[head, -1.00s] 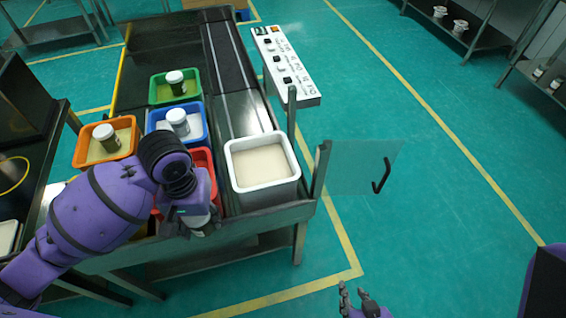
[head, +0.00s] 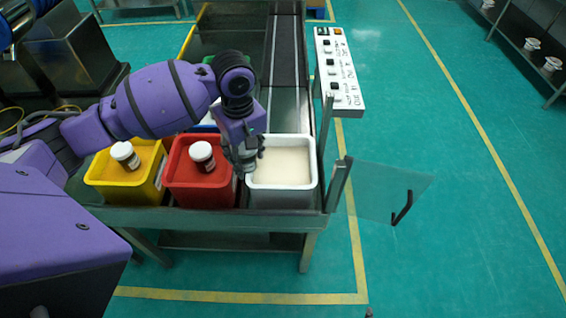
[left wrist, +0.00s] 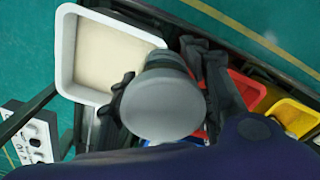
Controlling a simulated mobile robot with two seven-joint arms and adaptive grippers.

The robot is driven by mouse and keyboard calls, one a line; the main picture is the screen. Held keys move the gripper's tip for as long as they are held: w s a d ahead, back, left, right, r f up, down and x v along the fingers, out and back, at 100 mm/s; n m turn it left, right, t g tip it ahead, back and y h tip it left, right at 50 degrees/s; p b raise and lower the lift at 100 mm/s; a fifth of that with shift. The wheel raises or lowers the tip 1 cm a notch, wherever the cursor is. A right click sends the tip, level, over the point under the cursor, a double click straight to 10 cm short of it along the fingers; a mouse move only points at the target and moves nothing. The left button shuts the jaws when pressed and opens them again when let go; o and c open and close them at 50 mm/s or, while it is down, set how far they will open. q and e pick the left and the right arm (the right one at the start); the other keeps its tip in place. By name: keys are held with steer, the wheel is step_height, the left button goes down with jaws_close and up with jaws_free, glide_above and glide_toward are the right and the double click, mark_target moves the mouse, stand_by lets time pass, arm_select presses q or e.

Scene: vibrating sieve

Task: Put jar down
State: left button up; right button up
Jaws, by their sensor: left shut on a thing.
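My left gripper (head: 243,163) is at the left edge of the white bin (head: 311,188), between it and the red bin. It is shut on a jar, which the arm mostly hides in the head view. In the left wrist view the jar's round grey lid (left wrist: 162,104) sits between the two dark fingers, overlapping a corner of the white bin (left wrist: 66,60). Pale powder (head: 282,166) fills that bin. Whether the jar touches a surface cannot be told. Only a small dark tip, seemingly my right gripper (head: 369,313), shows at the bottom edge.
A red bin (head: 200,196) and a yellow bin (head: 122,193) stand to the left, each with a white-lidded jar. Blue and green bins behind are mostly covered by my arm. A control panel (head: 341,75) and a clear panel (head: 385,190) are at right.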

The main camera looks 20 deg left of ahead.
arm_select(q)
steer(key=w+d+f, duration=0.1)
steer(key=w+f, duration=0.1)
steer(key=w, duration=0.1)
steer(key=w+d+f+b, duration=0.1)
steer(key=w+d+f, duration=0.1)
steer(key=w+f, duration=0.1)
steer(key=w+d+f+b, duration=0.1)
steer(key=w+d+f, duration=0.1)
steer(key=w, duration=0.1)
steer(key=shift+d+f, duration=0.2)
steer(key=shift+f, duration=0.05)
steer(key=shift+w+d+f, duration=0.25)
steer(key=shift+w+f, duration=0.1)
steer(key=shift+w, duration=0.1)
steer(key=shift+w+d+f, duration=0.1)
steer(key=shift+w+f, duration=0.05)
steer(key=shift+f, duration=0.05)
steer(key=f, duration=0.3)
steer(key=shift+w+d+f+b, duration=0.1)
steer(key=shift+w+f+b, duration=0.1)
steer(key=shift+f+b, duration=0.15)
steer(key=shift+r, duration=0.15)
arm_select(e)
steer(key=f, duration=0.1)
steer(key=s+d+f, duration=0.1)
steer(key=shift+d+f, duration=0.1)
steer(key=shift+f, duration=0.3)
steer(key=shift+w+r, duration=0.15)
steer(key=shift+w, duration=0.05)
